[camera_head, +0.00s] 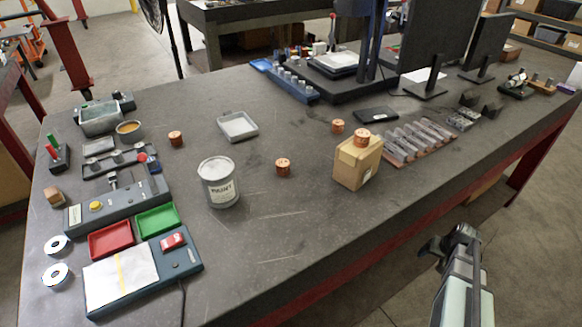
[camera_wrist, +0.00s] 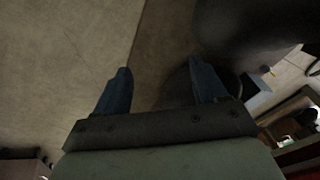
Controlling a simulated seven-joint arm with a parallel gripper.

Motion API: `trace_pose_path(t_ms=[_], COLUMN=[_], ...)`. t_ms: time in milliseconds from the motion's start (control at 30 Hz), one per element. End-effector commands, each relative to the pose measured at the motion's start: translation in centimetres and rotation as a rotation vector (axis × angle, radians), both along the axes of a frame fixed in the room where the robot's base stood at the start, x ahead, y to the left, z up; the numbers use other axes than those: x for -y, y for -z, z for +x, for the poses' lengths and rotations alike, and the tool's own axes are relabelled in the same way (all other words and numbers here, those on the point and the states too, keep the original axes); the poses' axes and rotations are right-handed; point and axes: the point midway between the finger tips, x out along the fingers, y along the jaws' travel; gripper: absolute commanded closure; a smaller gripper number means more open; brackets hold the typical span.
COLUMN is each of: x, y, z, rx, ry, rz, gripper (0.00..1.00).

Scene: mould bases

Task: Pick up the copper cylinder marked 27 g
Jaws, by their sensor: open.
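Several small copper cylinders are on the workbench in the head view. One copper cylinder (camera_head: 176,139) stands at the back left, near a bowl. Another copper cylinder (camera_head: 283,168) stands mid-table, right of the paint can. A third copper cylinder (camera_head: 337,126) stands behind the cardboard box, and another copper cylinder (camera_head: 362,137) sits on top of that box. Their markings are too small to read, so I cannot tell which is 27 g. My gripper (camera_head: 452,240) is off the table's front edge at the right. In the wrist view my gripper (camera_wrist: 162,82) is open and empty above the floor.
A paint can (camera_head: 219,183) and a cardboard box (camera_head: 358,163) stand tall mid-table. A shallow grey tray (camera_head: 238,126) lies behind. Red (camera_head: 110,239) and green (camera_head: 157,219) trays and devices fill the left. Monitors (camera_head: 436,45) stand at the back right. The front middle of the table is clear.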

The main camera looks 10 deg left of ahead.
Motion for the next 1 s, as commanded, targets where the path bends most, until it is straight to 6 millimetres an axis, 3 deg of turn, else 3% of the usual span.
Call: trace_pose_path(t_ms=[33,200,400,600,800,1000], x=[1.5,5.7,10.4,13.9,15.4,14.3], y=[-1.7,-7.2,-14.3,-22.2,-30.5,-39.2], z=[1.4,4.9,8.3,11.1,13.9,16.4], rx=[0.036,0.148,0.28,0.407,0.535,0.656], ry=[0.011,0.041,0.057,0.016,-0.101,-0.284], rz=[-0.006,-0.03,-0.068,-0.123,-0.202,-0.299], gripper=[0.29,0.29,0.29,0.29,0.29,0.29])
